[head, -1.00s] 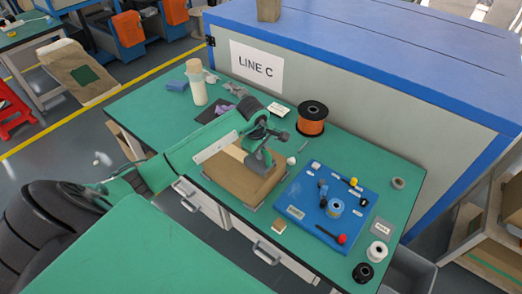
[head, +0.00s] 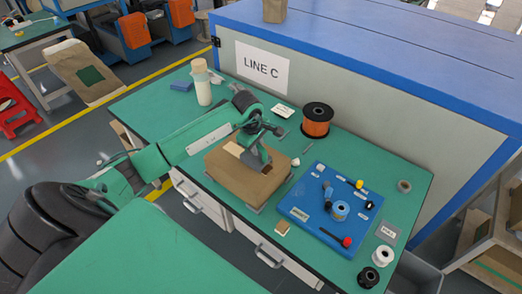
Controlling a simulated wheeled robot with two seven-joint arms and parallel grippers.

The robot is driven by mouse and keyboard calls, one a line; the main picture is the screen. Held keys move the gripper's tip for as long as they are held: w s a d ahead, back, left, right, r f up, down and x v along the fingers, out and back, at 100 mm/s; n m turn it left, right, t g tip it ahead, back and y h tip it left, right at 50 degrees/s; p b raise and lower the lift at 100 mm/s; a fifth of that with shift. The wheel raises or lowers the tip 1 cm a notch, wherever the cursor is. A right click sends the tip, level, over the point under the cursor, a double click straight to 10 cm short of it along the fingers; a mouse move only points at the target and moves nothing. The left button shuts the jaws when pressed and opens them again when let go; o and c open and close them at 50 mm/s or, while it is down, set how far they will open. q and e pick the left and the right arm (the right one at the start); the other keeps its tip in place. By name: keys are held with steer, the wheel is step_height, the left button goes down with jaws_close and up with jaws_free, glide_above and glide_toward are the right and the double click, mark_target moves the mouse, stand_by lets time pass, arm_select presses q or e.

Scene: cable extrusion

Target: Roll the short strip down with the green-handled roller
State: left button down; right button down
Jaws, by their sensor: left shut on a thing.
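A brown cardboard box (head: 238,184) stands near the front edge of the green workbench. A pale strip (head: 234,149) shows on its top, partly covered by my left arm. My left gripper (head: 257,160) is over the right part of the box top, pointing down. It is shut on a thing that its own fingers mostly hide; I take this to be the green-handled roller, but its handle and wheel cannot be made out. Whether it touches the strip cannot be told. My right gripper is not in view.
A blue board (head: 300,214) with small tools and a blue spool lies right of the box. An orange spool (head: 316,122) and a pale cylinder (head: 202,84) stand at the back. White (head: 385,255) and black (head: 369,277) spools sit at the front right corner.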

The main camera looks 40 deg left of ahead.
arm_select(q)
steer(key=shift+s+a+f, duration=0.1)
steer(key=shift+a+f, duration=0.05)
steer(key=shift+a+b, duration=0.7)
steer(key=shift+a, duration=0.6)
steer(key=shift+w+a, duration=0.2)
steer(key=shift+a, duration=0.25)
steer(key=shift+r, duration=0.25)
steer(key=shift+a+b, duration=0.15)
steer(key=shift+b, duration=0.15)
steer(key=shift+w+a+f+b, duration=0.1)
steer(key=shift+a+f+b, duration=0.05)
steer(key=shift+a+b, duration=0.45)
steer(key=shift+w+a+f+b, duration=0.1)
steer(key=shift+a+b, duration=0.25)
steer(key=shift+a, duration=0.45)
steer(key=shift+s+a, duration=0.1)
steer(key=shift+a, duration=0.25)
